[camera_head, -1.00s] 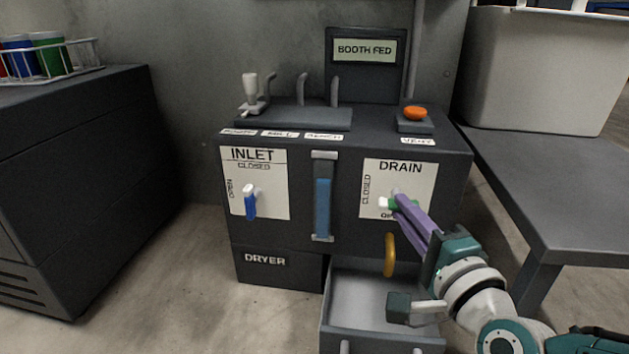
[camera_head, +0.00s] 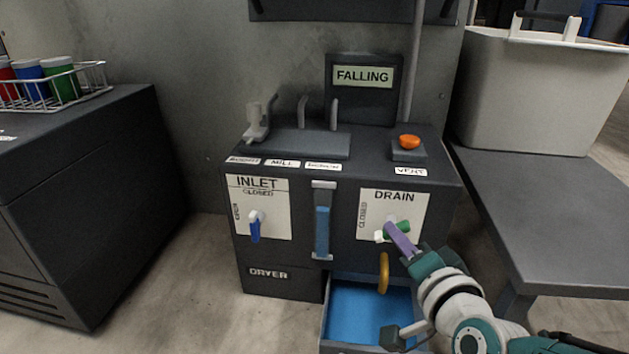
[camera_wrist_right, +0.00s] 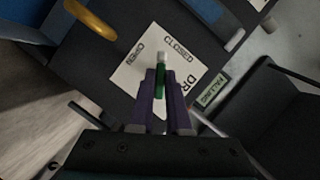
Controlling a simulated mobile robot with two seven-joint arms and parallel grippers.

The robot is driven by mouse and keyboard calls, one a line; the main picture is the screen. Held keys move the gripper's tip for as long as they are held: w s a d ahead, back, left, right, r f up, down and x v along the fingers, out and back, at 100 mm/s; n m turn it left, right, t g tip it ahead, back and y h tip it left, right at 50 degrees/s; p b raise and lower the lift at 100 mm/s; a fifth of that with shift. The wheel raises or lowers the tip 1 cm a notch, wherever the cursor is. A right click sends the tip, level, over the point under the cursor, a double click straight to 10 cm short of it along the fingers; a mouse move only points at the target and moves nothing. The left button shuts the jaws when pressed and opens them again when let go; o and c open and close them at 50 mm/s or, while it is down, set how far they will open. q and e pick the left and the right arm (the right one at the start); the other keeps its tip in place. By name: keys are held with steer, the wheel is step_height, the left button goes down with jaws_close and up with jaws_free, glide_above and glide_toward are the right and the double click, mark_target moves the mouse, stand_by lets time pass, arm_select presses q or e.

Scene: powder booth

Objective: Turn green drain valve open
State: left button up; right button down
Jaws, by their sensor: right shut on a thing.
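The green drain valve handle (camera_head: 398,229) has a white tip and sits on the white DRAIN panel (camera_head: 408,200). It slants, its white tip down and to the left. In the right wrist view the handle (camera_wrist_right: 160,83) points between the CLOSED and OPEN labels. My right gripper (camera_head: 396,236) is shut on the handle with its purple fingers. Those fingers (camera_wrist_right: 163,95) flank the handle in the wrist view and hide part of it. The open drawer (camera_head: 325,318) below is blue inside. My left gripper is out of view.
The display (camera_head: 362,76) reads FALLING. A yellow hooked handle (camera_head: 384,272) hangs just under the drain panel. The blue inlet handle (camera_head: 255,229) is to the left. A grey table (camera_head: 550,210) with a bin (camera_head: 535,90) stands right.

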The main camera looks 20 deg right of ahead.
steer(key=shift+w+a+r+n+g+h+p, duration=0.1)
steer(key=shift+n+g+h+p, duration=0.45)
steer(key=shift+n, duration=0.7)
steer(key=shift+a+n+g+h+p, duration=0.15)
steer(key=shift+n+g+h+p, duration=0.45)
steer(key=shift+n, duration=0.7)
steer(key=shift+w+a+r+n+g+h+p, duration=0.1)
steer(key=shift+n+g+h+p, duration=0.45)
steer(key=shift+n, duration=0.7)
steer(key=c, duration=0.9)
jaws_free()
